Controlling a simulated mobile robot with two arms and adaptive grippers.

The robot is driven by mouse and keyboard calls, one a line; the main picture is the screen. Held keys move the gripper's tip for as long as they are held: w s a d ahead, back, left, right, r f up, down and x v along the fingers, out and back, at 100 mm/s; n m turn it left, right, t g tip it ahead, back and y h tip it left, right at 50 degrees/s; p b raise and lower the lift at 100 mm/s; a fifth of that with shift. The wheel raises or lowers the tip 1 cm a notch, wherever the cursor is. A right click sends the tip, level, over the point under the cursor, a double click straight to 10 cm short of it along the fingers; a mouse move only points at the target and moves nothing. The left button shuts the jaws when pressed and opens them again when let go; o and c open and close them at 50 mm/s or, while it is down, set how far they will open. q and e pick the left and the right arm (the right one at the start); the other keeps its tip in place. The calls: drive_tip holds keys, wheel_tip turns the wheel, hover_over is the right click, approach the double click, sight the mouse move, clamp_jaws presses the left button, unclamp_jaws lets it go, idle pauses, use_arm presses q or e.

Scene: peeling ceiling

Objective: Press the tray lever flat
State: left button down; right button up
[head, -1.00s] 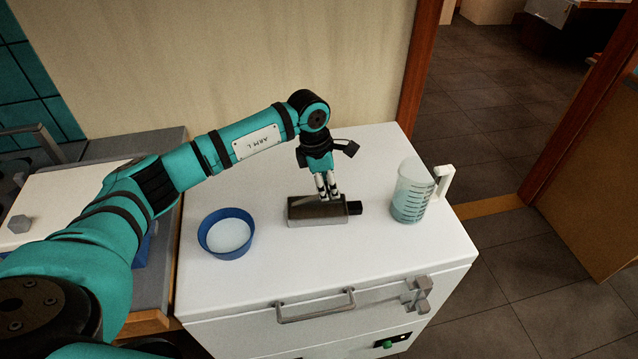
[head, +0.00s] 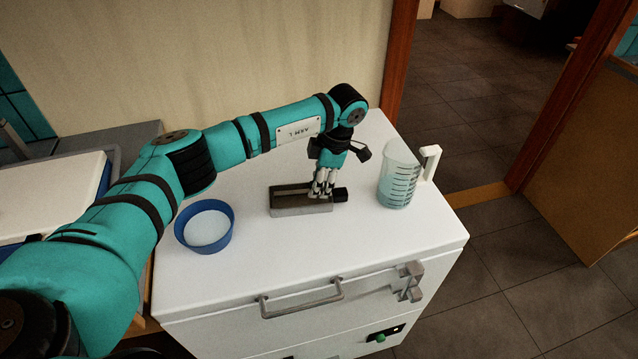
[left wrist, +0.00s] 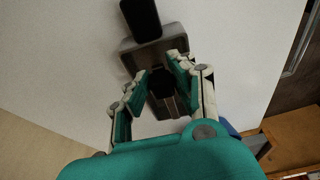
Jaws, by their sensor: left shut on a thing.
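A small grey tray-like block (head: 287,207) lies on the white cabinet top, with a black block (head: 341,194) at its right end. It also shows in the left wrist view (left wrist: 136,54), with the black end (left wrist: 140,18) above. A slim bar runs along its top. My left gripper (head: 322,192) points down at the right part of the block, fingertips low over it. In the left wrist view its fingers (left wrist: 160,78) are on either side of a small dark knob-like part (left wrist: 162,86), which looks like the lever. The fingers hide part of it. My right gripper is out of view.
A blue bowl with pale contents (head: 187,238) stands left of the block. A clear measuring jug (head: 398,182) with a white handle stands close on its right. The white cabinet top (head: 260,262) is clear in front, with a grey handle (head: 300,303) on its front face.

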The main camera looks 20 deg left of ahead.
use_arm(q)
drive_tip(key=shift+s+f, duration=0.1)
drive_tip(key=c, duration=1.1)
unclamp_jaws()
drive_tip(key=shift+r, duration=0.35)
drive_tip(key=v, duration=1.1)
drive_tip(key=shift+d+r, duration=0.1)
